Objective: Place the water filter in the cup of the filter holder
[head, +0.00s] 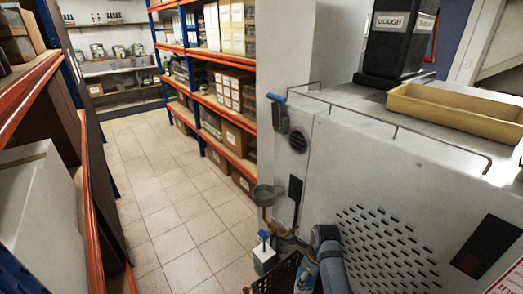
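A small grey round cup (265,193) stands out from the lower front of the large white machine, on a brass-coloured pipe; it looks like the cup of the filter holder, and I see nothing in it. Below it is a small white block with a blue top (264,256). A pale bluish cylinder with a label (306,276) stands upright at the bottom edge, partly cut off; it may be the water filter, but I cannot tell for sure. Neither of my grippers shows. A grey rounded link at the bottom centre seems to be part of my arm.
The white machine (380,185) fills the right side, with a yellow tray (455,110) and a black dough bin (395,45) on top. A dark crate (277,274) is at the bottom. Orange-edged shelves flank a clear tiled aisle (165,195).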

